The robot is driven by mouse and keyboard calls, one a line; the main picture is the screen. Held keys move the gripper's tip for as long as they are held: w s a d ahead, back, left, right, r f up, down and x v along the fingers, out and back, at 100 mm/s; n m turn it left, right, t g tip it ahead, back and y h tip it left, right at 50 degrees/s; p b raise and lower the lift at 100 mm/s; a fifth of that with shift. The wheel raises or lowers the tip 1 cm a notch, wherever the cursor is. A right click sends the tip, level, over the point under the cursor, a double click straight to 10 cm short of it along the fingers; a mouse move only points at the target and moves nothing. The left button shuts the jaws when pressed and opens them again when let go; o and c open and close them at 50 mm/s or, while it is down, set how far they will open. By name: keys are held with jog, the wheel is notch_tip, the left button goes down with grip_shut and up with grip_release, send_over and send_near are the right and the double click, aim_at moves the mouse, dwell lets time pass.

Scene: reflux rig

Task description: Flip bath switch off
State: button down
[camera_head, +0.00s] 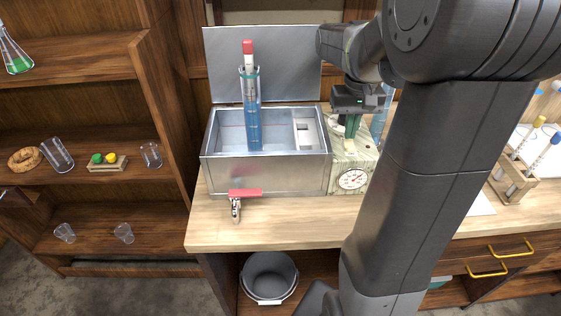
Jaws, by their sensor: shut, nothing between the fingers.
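The metal bath (265,174) stands on the wooden bench with its lid (285,65) raised behind it. Its control box (355,163), with a round dial (353,179) on the front, is at its right end. My gripper (350,132) points down over the top of the control box, its fingers shut and empty. I cannot make out the bath switch; the gripper and arm cover part of the box. Whether the fingertips touch the box is not clear.
A tall glass tube with blue liquid and a red-topped piece (249,100) stands in the bath. A red-handled tap (245,193) sticks out in front. A wooden rack with tubes (514,180) is at right. A grey bucket (269,277) sits below. The bench front left is clear.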

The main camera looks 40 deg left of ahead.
jog(key=shift+f, duration=0.55)
notch_tip(320, 180, up, 7)
jog(key=p, duration=0.6)
dwell(0.4)
notch_tip(320, 180, down, 7)
jog(key=b, duration=0.6)
jog(key=shift+f+b, duration=0.1)
jog(key=shift+b, duration=0.25)
jog(key=shift+r, duration=0.25)
